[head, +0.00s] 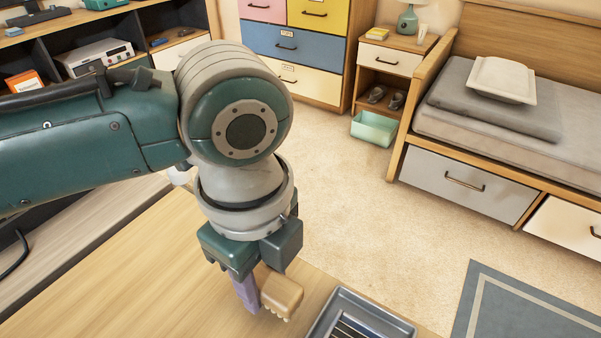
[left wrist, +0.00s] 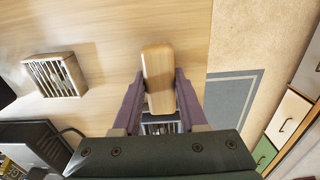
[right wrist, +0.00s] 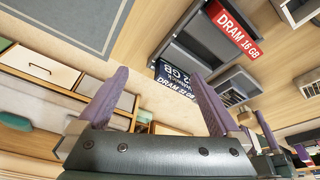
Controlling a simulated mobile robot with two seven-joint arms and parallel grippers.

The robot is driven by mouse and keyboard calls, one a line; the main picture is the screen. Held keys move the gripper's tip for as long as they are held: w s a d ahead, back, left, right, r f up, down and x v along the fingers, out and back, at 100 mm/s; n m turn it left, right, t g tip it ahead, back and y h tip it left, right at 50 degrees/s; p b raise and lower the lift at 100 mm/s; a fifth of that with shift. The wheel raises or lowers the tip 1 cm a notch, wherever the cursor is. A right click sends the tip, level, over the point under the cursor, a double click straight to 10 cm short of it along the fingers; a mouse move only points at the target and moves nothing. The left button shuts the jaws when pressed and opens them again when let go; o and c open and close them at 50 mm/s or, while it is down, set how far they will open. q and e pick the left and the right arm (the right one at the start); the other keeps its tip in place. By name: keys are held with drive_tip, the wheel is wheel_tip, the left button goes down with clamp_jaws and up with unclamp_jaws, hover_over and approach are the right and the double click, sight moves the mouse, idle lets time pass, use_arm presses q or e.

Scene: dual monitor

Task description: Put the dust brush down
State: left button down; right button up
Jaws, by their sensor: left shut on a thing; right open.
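The dust brush (head: 283,292), a pale wooden block with light bristles on its lower edge, is held in my left gripper (head: 262,288). The left wrist view also shows the brush (left wrist: 158,80) between the two purple fingers of the left gripper (left wrist: 160,76). In the head view it is over the wooden desk (head: 130,270), just left of a grey tray (head: 345,296). I cannot tell whether its bristles touch the desk. My right gripper (right wrist: 158,76) is open and empty in the right wrist view; it is out of the head view.
The right wrist view shows a red "DRAM 16 GB" label (right wrist: 226,33) and a dark "DRAM 32 GB" label (right wrist: 176,80) by the grey tray. A slatted box (left wrist: 55,76) stands on the desk in the left wrist view. The desk left of the brush looks clear.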

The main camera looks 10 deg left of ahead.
sight(263, 277)
use_arm(q)
drive_tip(key=shift+f, duration=0.6)
use_arm(e)
drive_tip(key=shift+f, duration=0.2)
use_arm(q)
drive_tip(key=shift+f, duration=0.1)
drive_tip(key=shift+c, duration=2.2)
unclamp_jaws()
wheel_tip(263, 277, up, 12)
drive_tip(key=p, duration=0.4)
drive_tip(key=s+d+f+n+t+h, duration=0.1)
drive_tip(key=s+d+f+n+h, duration=0.15)
drive_tip(key=s+d+n, duration=0.35)
drive_tip(key=s+a+n+t+y, duration=0.1)
drive_tip(key=s+a+n, duration=0.2)
drive_tip(key=a+n, duration=0.4)
drive_tip(key=s+a+n+t+y, duration=0.1)
drive_tip(key=s+a+n, duration=0.2)
drive_tip(key=a+n, duration=0.4)
drive_tip(key=shift+a+t, duration=0.3)
drive_tip(key=shift+a, duration=0.35)
use_arm(e)
wheel_tip(263, 277, up, 4)
drive_tip(key=shift+f, duration=0.1)
